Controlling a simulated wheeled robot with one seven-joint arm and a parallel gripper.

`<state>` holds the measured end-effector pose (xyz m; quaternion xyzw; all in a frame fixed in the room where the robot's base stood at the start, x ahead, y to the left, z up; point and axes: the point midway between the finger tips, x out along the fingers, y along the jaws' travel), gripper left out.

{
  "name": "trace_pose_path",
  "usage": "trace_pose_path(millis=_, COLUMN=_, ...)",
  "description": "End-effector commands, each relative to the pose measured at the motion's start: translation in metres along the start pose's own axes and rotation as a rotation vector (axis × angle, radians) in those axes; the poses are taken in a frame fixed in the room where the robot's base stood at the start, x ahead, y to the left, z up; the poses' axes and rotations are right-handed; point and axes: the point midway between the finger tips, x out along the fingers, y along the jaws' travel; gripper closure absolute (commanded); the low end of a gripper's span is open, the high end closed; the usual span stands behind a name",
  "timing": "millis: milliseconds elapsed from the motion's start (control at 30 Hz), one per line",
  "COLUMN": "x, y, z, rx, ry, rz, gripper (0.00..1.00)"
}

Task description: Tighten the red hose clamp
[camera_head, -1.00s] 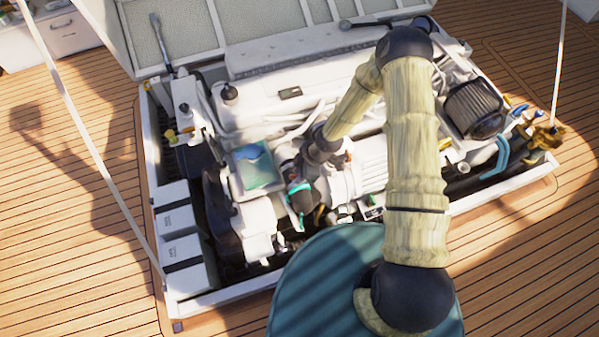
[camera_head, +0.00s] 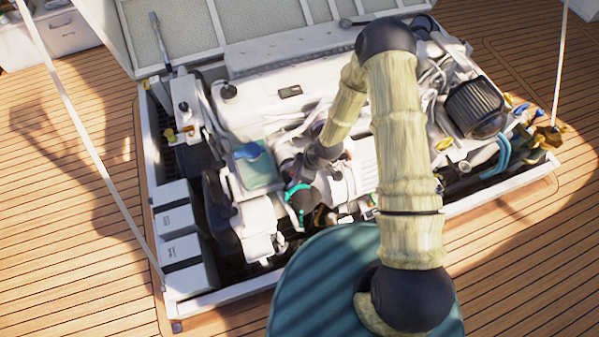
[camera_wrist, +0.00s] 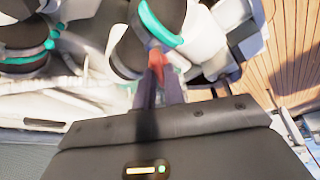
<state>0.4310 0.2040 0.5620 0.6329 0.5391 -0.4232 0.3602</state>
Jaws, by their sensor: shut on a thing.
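My gripper (camera_wrist: 160,82) is in the wrist view, its two dark fingers close together. They are shut on a small red part, which looks like the red hose clamp (camera_wrist: 156,59). The red part sits at the fingertips, against a black hose (camera_wrist: 124,50) with a teal band (camera_wrist: 153,28). The fingers cover part of it. In the head view my arm reaches down into the engine bay, and the fingertips and the red clamp cannot be made out.
Other black hoses with teal bands (camera_wrist: 25,60) lie at the left in the wrist view. A tray (camera_head: 258,172) with a blue item rests on the engine. White boxes (camera_head: 180,235) line the left side.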

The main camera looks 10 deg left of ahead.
Motion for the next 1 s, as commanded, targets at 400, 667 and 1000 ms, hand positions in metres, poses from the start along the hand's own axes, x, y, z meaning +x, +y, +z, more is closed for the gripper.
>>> trace_pose_path(millis=400, x=0.0002, y=-0.0023, z=-0.0005, rx=0.359, ry=-0.001, rz=0.151, gripper=1.0)
trace_pose_path(millis=667, x=-0.0001, y=-0.0034, z=-0.0015, rx=0.586, ry=0.0, rz=0.246, gripper=1.0)
trace_pose_path(millis=1000, x=0.0, y=-0.004, z=-0.0025, rx=0.816, ry=0.002, rz=0.341, gripper=1.0)
